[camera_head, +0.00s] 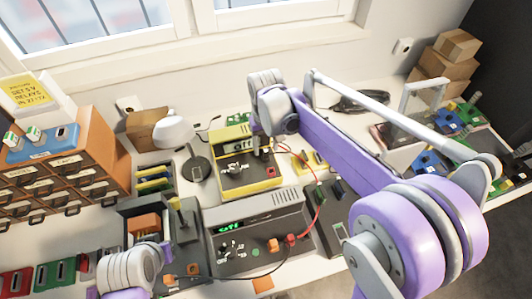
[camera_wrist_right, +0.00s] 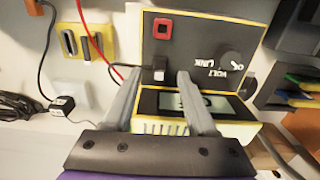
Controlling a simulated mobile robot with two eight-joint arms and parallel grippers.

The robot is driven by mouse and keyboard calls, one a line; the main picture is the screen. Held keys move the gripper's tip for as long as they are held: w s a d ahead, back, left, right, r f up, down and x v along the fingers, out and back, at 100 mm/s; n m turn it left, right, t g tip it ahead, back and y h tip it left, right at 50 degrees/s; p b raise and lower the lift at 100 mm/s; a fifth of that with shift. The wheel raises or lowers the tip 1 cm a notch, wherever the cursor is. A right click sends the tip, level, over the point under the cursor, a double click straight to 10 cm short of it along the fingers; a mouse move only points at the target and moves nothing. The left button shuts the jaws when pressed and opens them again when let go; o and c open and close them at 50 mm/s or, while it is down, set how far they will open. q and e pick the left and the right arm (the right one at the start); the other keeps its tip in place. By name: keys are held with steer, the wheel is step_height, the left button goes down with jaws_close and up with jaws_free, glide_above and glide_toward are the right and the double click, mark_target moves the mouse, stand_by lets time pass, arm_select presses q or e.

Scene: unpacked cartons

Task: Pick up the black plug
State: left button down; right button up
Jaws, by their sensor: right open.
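The black plug (camera_wrist_right: 158,66) looks like a small dark block on the dark face of the yellow meter (camera_wrist_right: 200,45), below its red socket (camera_wrist_right: 163,28), in the right wrist view. My right gripper (camera_wrist_right: 159,76) is open, with one finger on each side of the plug. I cannot tell whether the fingers touch it. In the head view my right gripper (camera_head: 266,143) reaches down over the yellow meter (camera_head: 248,178), and the arm partly hides the plug there. A part of my left arm shows at the bottom left; its jaws do not show.
A grey power supply (camera_head: 262,236) stands in front of the meter, with red and black leads. A lamp (camera_head: 194,168) is left of it. A drawer cabinet (camera_head: 62,172) stands at the left. A black adapter (camera_wrist_right: 62,105) lies left of the jaws in the wrist view.

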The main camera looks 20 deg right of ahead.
mark_target(266, 155)
steer(key=shift+w+f, duration=0.1)
steer(key=shift+f, duration=1.35)
jaws_close()
